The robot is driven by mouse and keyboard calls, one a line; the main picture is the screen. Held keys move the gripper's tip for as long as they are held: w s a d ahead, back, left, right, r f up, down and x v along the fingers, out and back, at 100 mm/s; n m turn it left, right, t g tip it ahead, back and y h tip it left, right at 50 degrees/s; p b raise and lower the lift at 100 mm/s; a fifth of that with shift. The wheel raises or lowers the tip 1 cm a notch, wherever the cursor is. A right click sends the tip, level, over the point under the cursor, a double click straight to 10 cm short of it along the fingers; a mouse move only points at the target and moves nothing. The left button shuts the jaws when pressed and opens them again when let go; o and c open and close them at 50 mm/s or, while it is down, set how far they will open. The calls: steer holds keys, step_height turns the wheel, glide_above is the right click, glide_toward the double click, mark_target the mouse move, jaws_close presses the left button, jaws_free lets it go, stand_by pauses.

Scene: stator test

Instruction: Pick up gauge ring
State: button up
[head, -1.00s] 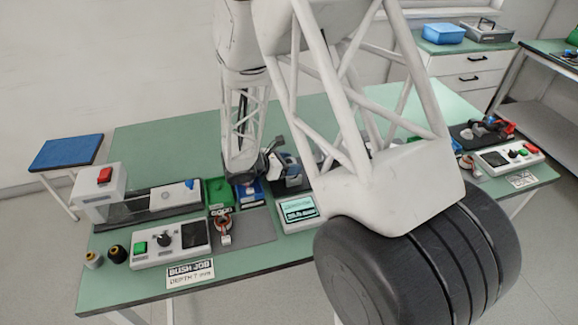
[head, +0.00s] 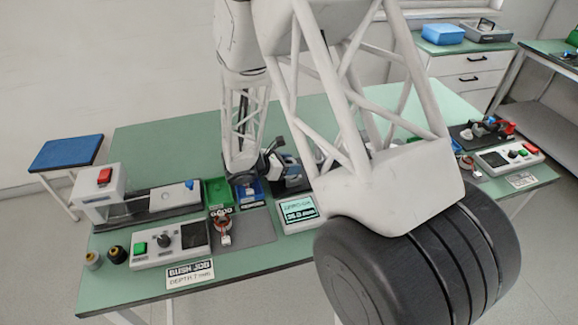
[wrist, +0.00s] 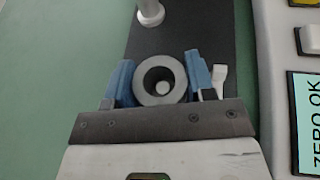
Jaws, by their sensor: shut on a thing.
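The gauge ring (wrist: 140,92) is a thick grey ring with a dark inner wall, between the two blue fingertips of my gripper (wrist: 163,84) in the wrist view. My gripper is shut on it from both sides. A small pale round thing shows through the ring's hole; I cannot tell whether the ring touches it or how high the ring is. In the head view my gripper (head: 276,162) is over the middle of the bench, low behind the display unit, and the ring cannot be made out there.
A dark base plate (wrist: 190,30) with a white post (wrist: 151,12) lies beyond the ring. The display unit (head: 298,213) stands near; its screen reads "ZERO OK" in the wrist view. Green bin (head: 217,193) and blue bin (head: 249,192) are left of my gripper. The rear bench (head: 160,140) is clear.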

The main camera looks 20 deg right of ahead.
steer(key=shift+r, duration=0.15)
steer(key=shift+r, duration=1.6)
steer(key=s, duration=0.5)
steer(key=s+r, duration=0.1)
steer(key=s, duration=1)
steer(key=shift+a+r, duration=0.25)
steer(key=shift+a, duration=0.15)
steer(key=shift+a, duration=0.1)
steer(key=shift+s+a+n+t, duration=0.5)
steer(key=shift+s+a+t, duration=0.1)
steer(key=s+a+n+t+y, duration=0.1)
steer(key=s+a+n+t, duration=0.1)
steer(key=s, duration=0.2)
steer(key=s+a+f+n+t+y, duration=0.1)
steer(key=s+a+n+t+y, duration=0.1)
steer(key=s+a+n, duration=0.1)
steer(key=s+a+f+n+t+y, duration=0.1)
steer(key=s+a+n+t+y, duration=0.1)
steer(key=s, duration=0.3)
steer(key=shift+a+t, duration=0.5)
steer(key=shift+a, duration=0.05)
steer(key=shift+s+a+f+n+y, duration=0.1)
steer(key=shift+s+a+n+y, duration=0.1)
steer(key=shift+s+n+y, duration=0.35)
